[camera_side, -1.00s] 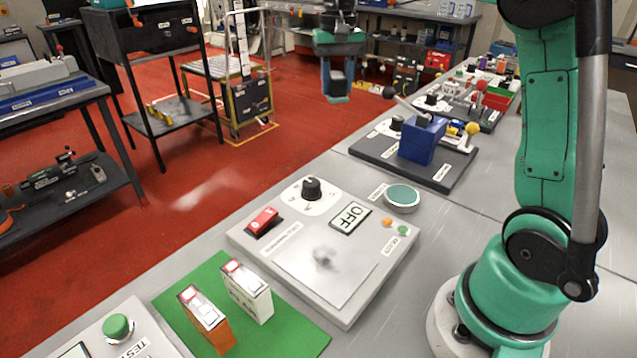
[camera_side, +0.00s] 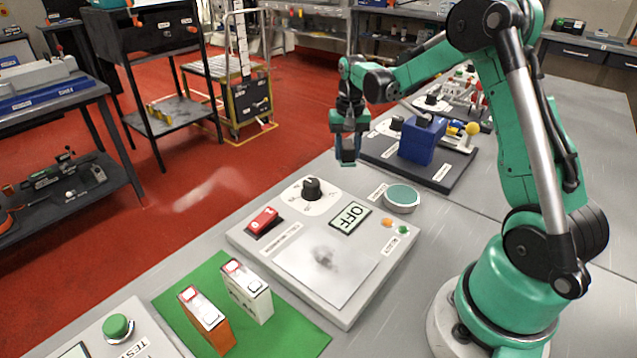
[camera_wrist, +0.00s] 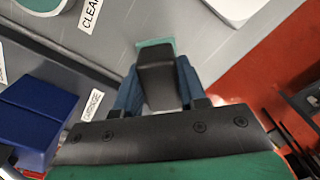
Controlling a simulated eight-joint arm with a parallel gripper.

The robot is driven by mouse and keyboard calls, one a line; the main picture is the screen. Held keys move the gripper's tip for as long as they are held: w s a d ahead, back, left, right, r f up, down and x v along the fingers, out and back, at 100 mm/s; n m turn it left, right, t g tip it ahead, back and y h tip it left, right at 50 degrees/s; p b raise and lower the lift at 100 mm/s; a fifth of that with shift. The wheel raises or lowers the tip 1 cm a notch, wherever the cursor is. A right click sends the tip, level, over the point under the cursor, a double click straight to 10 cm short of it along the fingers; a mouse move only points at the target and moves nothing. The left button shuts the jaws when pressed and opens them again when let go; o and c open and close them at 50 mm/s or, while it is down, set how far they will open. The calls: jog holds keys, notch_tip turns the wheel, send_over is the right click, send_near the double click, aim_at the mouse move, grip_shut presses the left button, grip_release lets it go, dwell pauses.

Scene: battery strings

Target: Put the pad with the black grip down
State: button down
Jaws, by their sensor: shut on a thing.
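My gripper (camera_side: 348,150) is in the air near the table's left edge, left of the blue block. In the wrist view its blue fingers (camera_wrist: 157,88) are shut on the black grip (camera_wrist: 158,82) of the pad. A thin green edge of the pad (camera_wrist: 155,43) shows beyond the grip; the rest of the pad is hidden. The pad hangs clear of the table. A round teal-topped dish (camera_side: 403,197) stands on the table in front of my gripper. Its label is partly readable in the wrist view.
A light panel (camera_side: 240,235) with a red switch, a dial, an OFF display and a smudged metal plate (camera_side: 310,275) lies nearer. Two box-shaped cells stand on a green mat (camera_side: 305,335). The blue block (camera_side: 420,145) stands on a dark board behind. Red floor lies left.

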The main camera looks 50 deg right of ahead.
aim_at(347, 164)
jog(key=shift+f, duration=1.9)
jog(key=shift+f, duration=0.15)
jog(key=c, duration=0.5)
grip_release()
